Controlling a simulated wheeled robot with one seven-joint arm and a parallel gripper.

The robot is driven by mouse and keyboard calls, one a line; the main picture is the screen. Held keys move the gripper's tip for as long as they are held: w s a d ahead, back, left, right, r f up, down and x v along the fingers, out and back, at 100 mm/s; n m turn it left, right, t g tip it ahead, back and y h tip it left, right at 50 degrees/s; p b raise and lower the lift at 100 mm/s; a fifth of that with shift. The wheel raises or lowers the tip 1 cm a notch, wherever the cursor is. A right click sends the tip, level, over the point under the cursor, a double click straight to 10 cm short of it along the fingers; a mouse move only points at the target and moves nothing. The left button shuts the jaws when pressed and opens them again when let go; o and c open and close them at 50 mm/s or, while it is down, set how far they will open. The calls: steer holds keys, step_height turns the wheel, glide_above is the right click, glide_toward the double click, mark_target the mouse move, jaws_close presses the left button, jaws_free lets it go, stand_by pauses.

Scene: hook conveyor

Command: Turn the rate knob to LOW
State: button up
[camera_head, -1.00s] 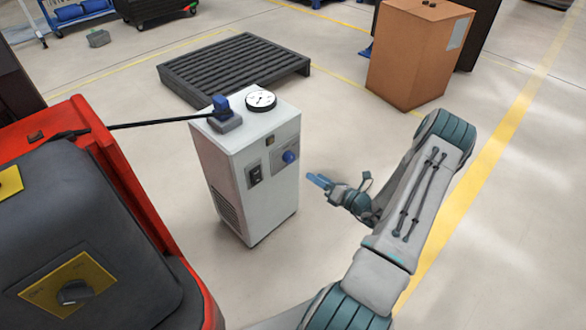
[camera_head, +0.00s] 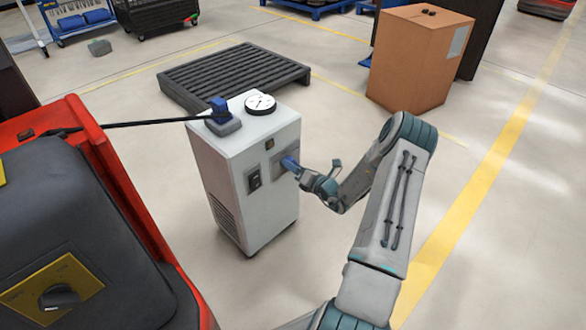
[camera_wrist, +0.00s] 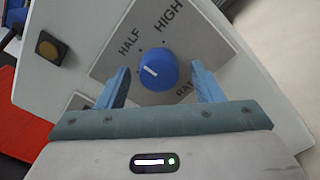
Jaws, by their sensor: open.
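The rate knob is a round blue knob (camera_wrist: 157,70) with a white pointer line, on a grey plate (camera_wrist: 195,42) marked HALF, HIGH and partly RATE. The pointer aims to the upper left in the wrist view, roughly toward HALF. A LOW mark cannot be seen. My gripper (camera_wrist: 160,88) is open, with one blue finger on each side of the knob and a visible gap on both sides.
A black switch (camera_head: 254,178) is left of the plate, and an amber button (camera_wrist: 50,48) shows in the wrist view. A gauge (camera_head: 260,103) and a blue plug (camera_head: 220,110) with a black cable are on top. A red machine (camera_head: 120,175) stands left. A dark pallet (camera_head: 235,72) lies behind.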

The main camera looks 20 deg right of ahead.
steer(key=shift+w+a, duration=0.1)
steer(key=shift+w, duration=0.1)
steer(key=c, duration=1)
steer(key=shift+o, duration=0.2)
steer(key=shift+n, duration=0.3)
steer(key=n+p, duration=0.1)
steer(key=n, duration=1)
steer(key=shift+f, duration=0.1)
steer(key=shift+n, duration=0.3)
